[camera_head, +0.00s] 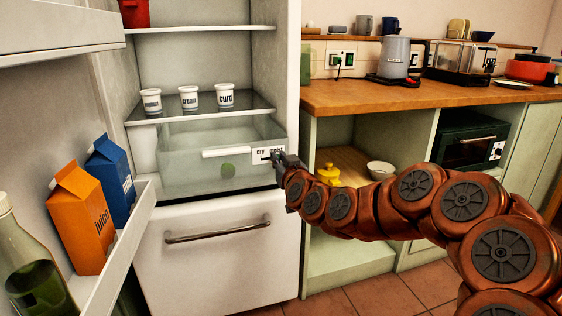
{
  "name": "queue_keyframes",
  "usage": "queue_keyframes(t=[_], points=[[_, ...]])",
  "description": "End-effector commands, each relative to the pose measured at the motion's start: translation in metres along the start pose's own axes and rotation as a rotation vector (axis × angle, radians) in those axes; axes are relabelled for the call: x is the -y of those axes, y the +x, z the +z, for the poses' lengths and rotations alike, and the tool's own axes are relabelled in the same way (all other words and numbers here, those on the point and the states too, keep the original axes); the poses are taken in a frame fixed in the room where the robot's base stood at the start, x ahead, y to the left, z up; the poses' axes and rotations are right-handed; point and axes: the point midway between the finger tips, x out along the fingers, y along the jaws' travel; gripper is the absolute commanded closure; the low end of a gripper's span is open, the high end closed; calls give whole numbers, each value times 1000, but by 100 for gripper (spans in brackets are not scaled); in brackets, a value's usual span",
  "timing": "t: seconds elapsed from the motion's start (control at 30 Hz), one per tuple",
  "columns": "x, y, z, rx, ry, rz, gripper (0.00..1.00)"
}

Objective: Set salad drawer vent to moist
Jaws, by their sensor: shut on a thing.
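The salad drawer (190,180) is a clear bin in the lower part of the open fridge, with a white handle bar (228,152) and a round green thing inside. At the right end of its front is a white vent label (259,152), reading "dry" on the left and "moist" on the right. My gripper (277,159) is at the label's right part, by the word "moist", and is shut on the small vent slider there. The gripper covers most of the slider, so its exact setting is hard to tell.
Three white tubs (189,97) stand on the glass shelf above the drawer. The open door at left holds an orange juice carton (82,215), a blue carton (110,175) and a bottle (30,265). A wooden counter (420,95) lies right, above open cupboards.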

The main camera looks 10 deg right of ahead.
Motion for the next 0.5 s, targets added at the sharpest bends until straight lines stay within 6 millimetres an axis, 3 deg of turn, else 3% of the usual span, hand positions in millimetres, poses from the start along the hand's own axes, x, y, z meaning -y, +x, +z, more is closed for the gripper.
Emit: queue_keyframes(t=[0.03,0.07,0.3,0.5], points=[[-6,0,0,-1,4,11,100],[-6,0,0,-1,4,12,85],[-5,0,0,-1,3,9,60],[-2,0,0,-1,2,5,60]])
